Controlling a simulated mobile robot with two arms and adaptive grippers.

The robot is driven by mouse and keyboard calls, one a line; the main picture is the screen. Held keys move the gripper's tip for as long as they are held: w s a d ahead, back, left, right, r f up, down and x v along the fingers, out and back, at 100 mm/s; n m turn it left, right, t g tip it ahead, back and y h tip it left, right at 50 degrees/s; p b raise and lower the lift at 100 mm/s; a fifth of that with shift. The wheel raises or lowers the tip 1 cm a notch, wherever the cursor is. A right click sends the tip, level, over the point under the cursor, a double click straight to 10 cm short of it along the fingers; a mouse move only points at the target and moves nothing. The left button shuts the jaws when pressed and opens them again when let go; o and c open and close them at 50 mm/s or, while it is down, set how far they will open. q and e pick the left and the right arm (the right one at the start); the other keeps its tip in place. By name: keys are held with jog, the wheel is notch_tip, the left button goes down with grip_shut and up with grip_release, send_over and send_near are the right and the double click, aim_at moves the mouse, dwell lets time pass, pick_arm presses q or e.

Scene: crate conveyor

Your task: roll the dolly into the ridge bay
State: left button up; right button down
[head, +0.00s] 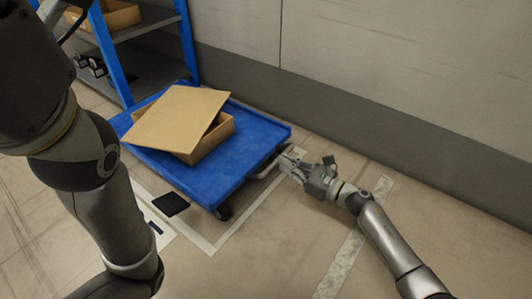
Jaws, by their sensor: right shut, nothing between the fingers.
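The blue dolly (262,136) stands on the floor between the blue shelf and the wall. My right gripper (288,160) is at the dolly's right side by the handle. It is shut with nothing between its fingers; I cannot tell whether it touches the handle. My left arm fills the left side, and its gripper is out of view. White floor lines (222,240) run around the dolly's near corner, partly beneath it.
An open cardboard box (215,142) with a flat board tilted on it rides on the dolly. A blue-framed shelf (112,57) stands behind. The grey wall (400,75) runs along the right. A pale textured strip (340,267) crosses otherwise clear floor. A black square (171,204) lies near the dolly.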

jog(key=v, duration=0.9)
jog(key=shift+p, duration=0.45)
dwell(0.3)
jog(key=shift+w+d, duration=0.1)
jog(key=shift+d, duration=0.05)
dwell(0.4)
